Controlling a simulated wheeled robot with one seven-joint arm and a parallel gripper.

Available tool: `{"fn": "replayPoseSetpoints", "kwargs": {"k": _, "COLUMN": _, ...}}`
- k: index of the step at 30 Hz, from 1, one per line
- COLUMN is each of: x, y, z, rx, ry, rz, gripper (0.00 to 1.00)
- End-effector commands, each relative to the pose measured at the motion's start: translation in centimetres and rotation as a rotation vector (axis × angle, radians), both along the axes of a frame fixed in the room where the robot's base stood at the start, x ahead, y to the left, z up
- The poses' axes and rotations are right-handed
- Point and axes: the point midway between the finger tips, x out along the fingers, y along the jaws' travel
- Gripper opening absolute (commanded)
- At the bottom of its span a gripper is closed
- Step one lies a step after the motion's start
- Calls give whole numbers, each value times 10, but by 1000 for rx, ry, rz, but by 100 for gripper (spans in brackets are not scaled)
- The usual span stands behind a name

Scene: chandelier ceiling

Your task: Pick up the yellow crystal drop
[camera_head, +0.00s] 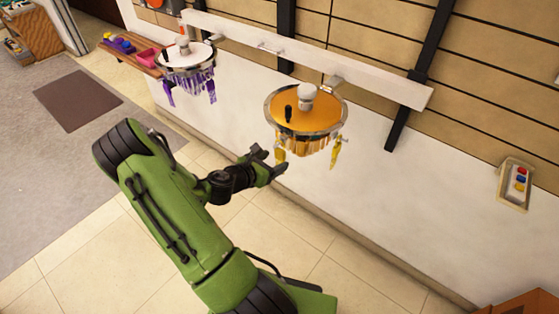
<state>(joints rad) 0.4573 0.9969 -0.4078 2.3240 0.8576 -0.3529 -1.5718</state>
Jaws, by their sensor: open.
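A round chandelier (268,111) with an orange-yellow top and a metal rim hangs from a white rail, with yellow fringe below it. One yellow crystal drop (336,153) hangs at its right edge. Another yellow drop (281,154) hangs at its lower left, close to my gripper. My gripper (271,162) is open, at the end of my green arm, just below the chandelier's left side. The left drop appears near or between the fingertips; I cannot tell whether they touch it. No drop is seen held.
A second chandelier (187,58) with purple drops hangs further left on the rail (310,58). A wooden shelf (140,62) with coloured items is behind it. A button box (515,184) is on the wall at right. The tiled floor below is clear.

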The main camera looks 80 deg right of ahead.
Motion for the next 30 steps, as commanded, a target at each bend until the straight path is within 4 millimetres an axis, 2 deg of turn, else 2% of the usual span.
{"fn": "replayPoseSetpoints", "kwargs": {"k": 7, "x": -16, "y": -38, "z": -15, "rx": 0, "ry": 1, "rz": -4, "gripper": 68}}
{"fn": "replayPoseSetpoints", "kwargs": {"k": 15, "x": -17, "y": -42, "z": -17, "rx": 1, "ry": 0, "rz": -1, "gripper": 67}}
{"fn": "replayPoseSetpoints", "kwargs": {"k": 26, "x": -17, "y": -42, "z": -17, "rx": 1, "ry": -1, "rz": -1, "gripper": 12}}
{"fn": "replayPoseSetpoints", "kwargs": {"k": 30, "x": -17, "y": -42, "z": -17, "rx": 0, "ry": 0, "rz": -1, "gripper": 12}}
